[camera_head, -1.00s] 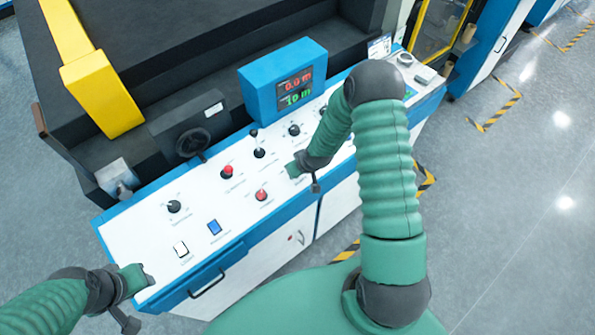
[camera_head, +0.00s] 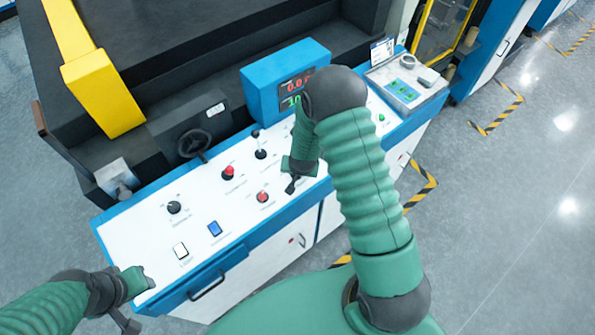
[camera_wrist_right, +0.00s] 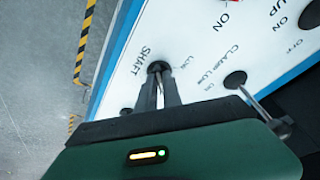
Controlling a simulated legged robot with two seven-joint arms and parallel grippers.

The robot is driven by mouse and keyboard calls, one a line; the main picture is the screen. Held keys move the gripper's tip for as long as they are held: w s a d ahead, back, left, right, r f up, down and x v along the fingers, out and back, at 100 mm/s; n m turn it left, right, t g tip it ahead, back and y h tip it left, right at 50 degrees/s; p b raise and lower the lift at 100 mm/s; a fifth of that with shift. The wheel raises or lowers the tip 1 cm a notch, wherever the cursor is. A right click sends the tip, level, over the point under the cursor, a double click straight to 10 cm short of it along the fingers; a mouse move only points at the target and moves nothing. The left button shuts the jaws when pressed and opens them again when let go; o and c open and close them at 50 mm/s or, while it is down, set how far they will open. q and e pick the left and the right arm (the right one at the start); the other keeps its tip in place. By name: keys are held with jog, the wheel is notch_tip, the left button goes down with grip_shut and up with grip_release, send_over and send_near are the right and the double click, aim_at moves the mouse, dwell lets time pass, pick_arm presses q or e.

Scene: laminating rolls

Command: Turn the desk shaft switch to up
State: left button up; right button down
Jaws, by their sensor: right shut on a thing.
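The shaft switch (camera_wrist_right: 156,68) is a small dark knob beside the printed word SHAFT in the right wrist view. My right gripper (camera_wrist_right: 159,82) has its two dark fingers close together on it. The fingers hide part of the switch, so its exact direction is hard to tell. In the head view my right gripper (camera_head: 297,170) is low over the middle of the white control panel (camera_head: 215,205), and my arm hides the switch there. My left gripper (camera_head: 147,281) is at the panel's front left corner, away from the switch; its fingers are too small to read.
A lever (camera_wrist_right: 250,97) with a metal stem stands close to my right fingers. On the panel are a black knob (camera_head: 174,207), red buttons (camera_head: 228,173) and a blue button (camera_head: 214,228). A blue display box (camera_head: 262,88) stands behind, partly covered by my arm.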

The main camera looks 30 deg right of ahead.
jog(key=shift+w, duration=0.1)
dwell(0.3)
jog(key=c, duration=1.6)
grip_release()
jog(key=shift+o, duration=0.5)
jog(key=shift+f, duration=0.1)
jog(key=shift+r, duration=0.3)
jog(key=p+v, duration=0.1)
jog(key=v, duration=1.5)
jog(key=shift+r, duration=0.15)
